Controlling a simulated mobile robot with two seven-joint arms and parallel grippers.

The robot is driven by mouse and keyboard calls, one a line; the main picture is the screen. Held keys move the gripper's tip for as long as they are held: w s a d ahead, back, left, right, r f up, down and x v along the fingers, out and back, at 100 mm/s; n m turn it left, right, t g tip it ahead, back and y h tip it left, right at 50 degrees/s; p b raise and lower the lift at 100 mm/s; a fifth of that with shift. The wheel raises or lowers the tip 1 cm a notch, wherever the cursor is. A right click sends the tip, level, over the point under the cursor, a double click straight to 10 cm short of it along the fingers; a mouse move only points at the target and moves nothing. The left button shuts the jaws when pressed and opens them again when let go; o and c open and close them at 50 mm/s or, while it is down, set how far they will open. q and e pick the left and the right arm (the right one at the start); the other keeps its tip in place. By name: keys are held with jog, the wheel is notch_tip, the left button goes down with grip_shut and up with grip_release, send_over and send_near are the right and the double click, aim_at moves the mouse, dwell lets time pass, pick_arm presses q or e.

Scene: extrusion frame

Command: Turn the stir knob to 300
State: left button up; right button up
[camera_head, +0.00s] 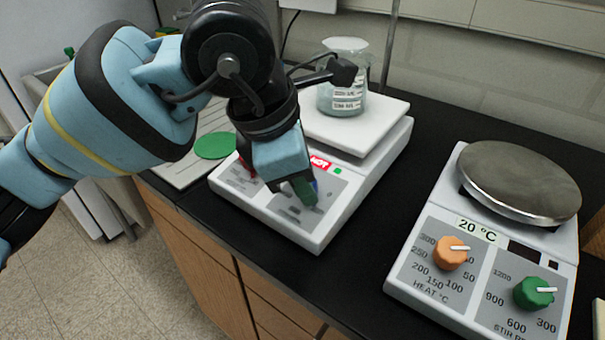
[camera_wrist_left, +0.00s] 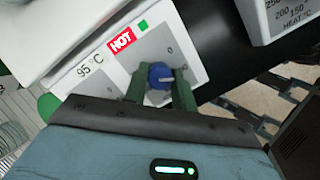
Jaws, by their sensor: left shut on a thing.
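The near-left hot plate (camera_head: 292,232) has a red HOT label and a green square on its front. Its blue knob (camera_wrist_left: 160,74) sits between the green fingers of my left gripper (camera_wrist_left: 159,88), which is shut on it. In the head view the gripper (camera_head: 305,190) covers most of this knob and much of the panel. The wrist view shows a 95 °C display. The right hot plate (camera_head: 408,281) carries a green knob (camera_head: 533,292) on its stir dial, with a white pointer toward the right, and an orange heat knob (camera_head: 450,253). My right gripper is out of view.
A round metal plate (camera_head: 520,181) tops the right unit, which reads 20 °C. Black bench (camera_head: 392,195) separates the units. A red knob (camera_head: 245,165) is partly hidden.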

pick_arm(q)
jog(key=o, duration=1)
jog(key=shift+v, duration=3.95)
